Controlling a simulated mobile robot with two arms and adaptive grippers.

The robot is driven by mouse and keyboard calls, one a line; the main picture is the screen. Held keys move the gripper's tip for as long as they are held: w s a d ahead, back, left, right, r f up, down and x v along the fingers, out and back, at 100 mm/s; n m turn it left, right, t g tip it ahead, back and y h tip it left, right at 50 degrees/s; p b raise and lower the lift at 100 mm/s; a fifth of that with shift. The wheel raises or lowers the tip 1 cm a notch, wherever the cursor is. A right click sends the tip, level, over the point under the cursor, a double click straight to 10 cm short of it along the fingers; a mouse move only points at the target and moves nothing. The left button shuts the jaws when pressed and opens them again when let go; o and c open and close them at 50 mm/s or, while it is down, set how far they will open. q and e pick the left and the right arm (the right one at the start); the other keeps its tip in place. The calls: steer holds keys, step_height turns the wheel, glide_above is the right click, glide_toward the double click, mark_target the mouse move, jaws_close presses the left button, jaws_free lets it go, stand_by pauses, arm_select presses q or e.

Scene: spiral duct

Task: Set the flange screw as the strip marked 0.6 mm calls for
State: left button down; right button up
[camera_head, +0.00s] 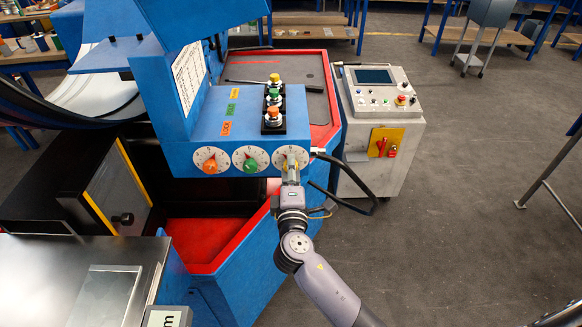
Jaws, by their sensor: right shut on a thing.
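A blue machine head carries three white dials on its front. The left dial has an orange knob (210,167) and the middle dial a green knob (251,165). My right gripper (291,165) is shut on the knob of the right dial (291,153), and it hides the knob and its pointer setting. A small sign (166,317) at the bottom edge shows only the end of its text, "m". A silver metal sheet (105,292) lies on the steel table near it. A printed chart (188,74) is on the machine's upright, too small to read. My left gripper is out of view.
Push buttons (273,98) and coloured labels (227,128) sit on top of the head. A grey control console (380,110) stands at the right, with a black cable (350,187) hanging near my right arm. Open floor lies to the right.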

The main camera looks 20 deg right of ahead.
steer(key=shift+n, duration=0.8)
steer(key=shift+f+p, duration=0.1)
steer(key=shift+p, duration=0.2)
steer(key=o, duration=1.2)
steer(key=shift+c, duration=0.2)
steer(key=v, duration=1.2)
